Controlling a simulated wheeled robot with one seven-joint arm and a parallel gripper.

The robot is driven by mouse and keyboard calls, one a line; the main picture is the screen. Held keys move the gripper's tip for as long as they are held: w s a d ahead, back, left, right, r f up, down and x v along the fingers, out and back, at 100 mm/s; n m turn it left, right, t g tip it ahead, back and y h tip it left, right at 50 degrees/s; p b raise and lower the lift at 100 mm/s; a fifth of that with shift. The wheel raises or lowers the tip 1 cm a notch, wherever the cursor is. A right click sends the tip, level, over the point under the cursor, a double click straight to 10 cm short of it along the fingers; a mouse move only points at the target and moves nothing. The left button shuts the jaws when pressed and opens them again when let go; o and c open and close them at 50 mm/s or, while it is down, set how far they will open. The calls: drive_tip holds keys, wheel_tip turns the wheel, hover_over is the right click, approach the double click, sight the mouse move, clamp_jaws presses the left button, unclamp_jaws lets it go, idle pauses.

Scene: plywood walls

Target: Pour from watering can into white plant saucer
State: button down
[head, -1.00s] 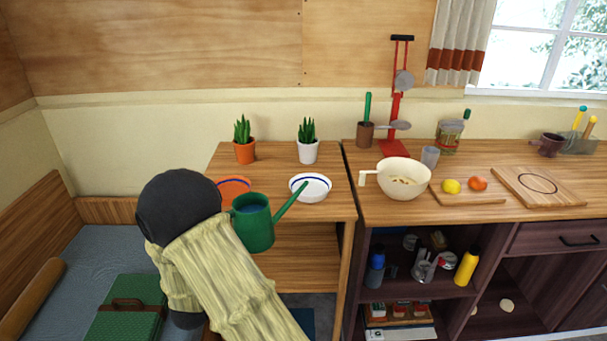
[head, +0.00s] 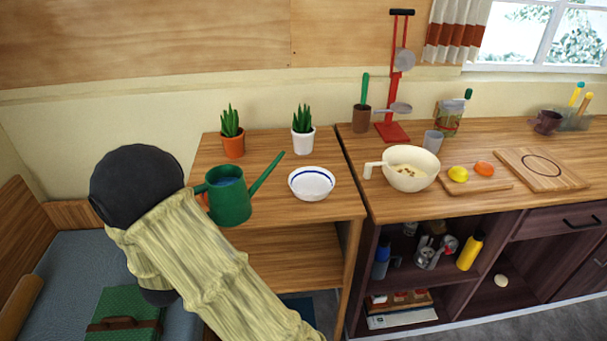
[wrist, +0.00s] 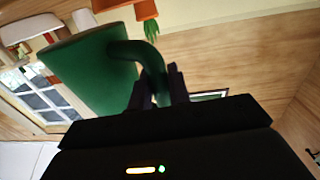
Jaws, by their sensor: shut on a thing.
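The green watering can (head: 229,203) is held upright in the head view, with a bluish surface inside its open top. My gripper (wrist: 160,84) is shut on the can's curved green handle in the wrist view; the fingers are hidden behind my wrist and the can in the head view. The can's spout points up and right, its tip just left of and above the white plant saucer (head: 312,190) in the picture. This saucer has a blue ring and sits on the wooden table. No stream leaves the spout.
Behind the saucer stand a cactus in a white pot (head: 303,141) and one in an orange pot (head: 233,146). An orange saucer is mostly hidden behind the can. To the right, a counter holds a cream pan (head: 410,172), a grey cup (head: 432,141) and cutting boards.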

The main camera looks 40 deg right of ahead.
drive_tip(key=shift+w+r, duration=0.15)
drive_tip(key=shift+w, duration=0.25)
drive_tip(key=shift+s+r, duration=0.1)
drive_tip(key=shift+d+r+p, duration=0.15)
drive_tip(key=shift+r+p, duration=0.2)
drive_tip(key=shift+p, duration=0.15)
drive_tip(key=shift+d+r+m+g+y+p, duration=0.3)
drive_tip(key=shift+d+m+g+p, duration=0.1)
drive_tip(key=shift+m+p, duration=0.25)
drive_tip(key=shift+d+r+m+p, duration=0.45)
drive_tip(key=shift+r+p, duration=0.15)
drive_tip(key=shift+p, duration=0.1)
